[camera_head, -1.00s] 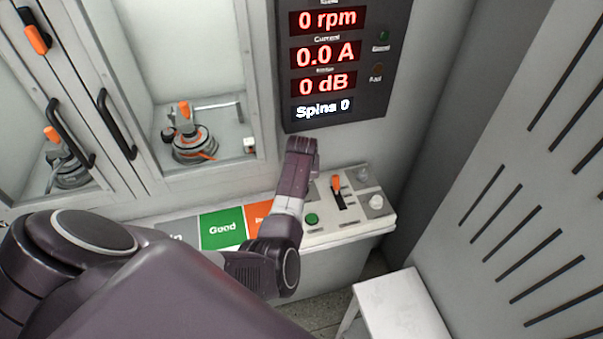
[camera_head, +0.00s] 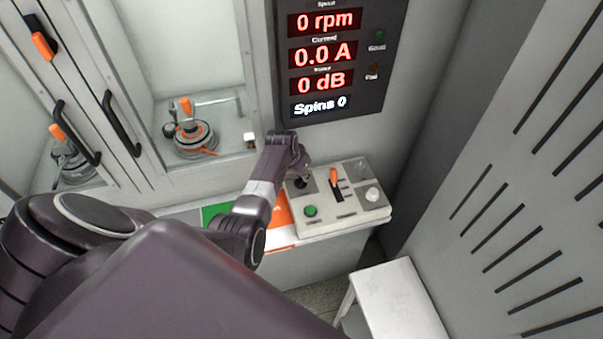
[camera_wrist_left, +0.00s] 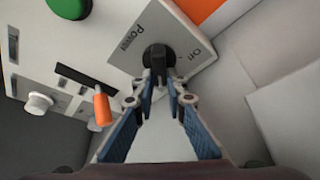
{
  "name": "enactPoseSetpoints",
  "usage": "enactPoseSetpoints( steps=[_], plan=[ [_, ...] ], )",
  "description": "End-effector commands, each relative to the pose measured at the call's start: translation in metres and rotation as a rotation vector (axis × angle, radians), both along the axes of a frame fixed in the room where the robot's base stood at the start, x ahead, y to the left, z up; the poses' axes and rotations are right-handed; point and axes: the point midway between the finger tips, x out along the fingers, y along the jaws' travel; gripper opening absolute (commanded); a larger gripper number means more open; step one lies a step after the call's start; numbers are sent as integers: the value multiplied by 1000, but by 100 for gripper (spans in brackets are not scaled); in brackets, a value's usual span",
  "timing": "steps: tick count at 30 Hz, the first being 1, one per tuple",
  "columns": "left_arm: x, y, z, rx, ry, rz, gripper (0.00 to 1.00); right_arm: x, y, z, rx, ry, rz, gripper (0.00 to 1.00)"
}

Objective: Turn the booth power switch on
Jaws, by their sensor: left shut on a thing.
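In the head view the knob (camera_head: 300,184) shows at the upper left of the control panel (camera_head: 345,214), partly behind my gripper. My left gripper (camera_wrist_left: 161,82) is shut on the knob, with a fingertip on each side of it. It also shows in the head view (camera_head: 302,172). I cannot tell which setting the knob points to. My right gripper is not in view.
A green button (camera_head: 310,211), an orange-handled lever (camera_head: 334,180) and a white knob (camera_head: 373,194) sit on the same panel. The display (camera_head: 335,60) above reads 0 rpm and 0.0 A. A white stool (camera_head: 398,300) stands at lower right.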

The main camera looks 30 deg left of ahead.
Motion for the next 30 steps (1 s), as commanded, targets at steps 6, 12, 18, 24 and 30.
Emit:
enactPoseSetpoints(
  steps=[6, 12, 18, 24, 30],
  plan=[
    [1, 1, 1, 3, -3, -4, 0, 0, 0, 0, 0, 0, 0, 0],
    [1, 1, 1, 4, -3, -3, 20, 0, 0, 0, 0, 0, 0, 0],
    [1, 0, 1, 2, -1, -2, 30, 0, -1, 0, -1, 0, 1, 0],
    [0, 0, 1, 2, -1, -1, 30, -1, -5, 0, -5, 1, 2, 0],
    [-4, 0, 12, 3, -3, -1, 30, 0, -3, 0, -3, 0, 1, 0]
  ],
)
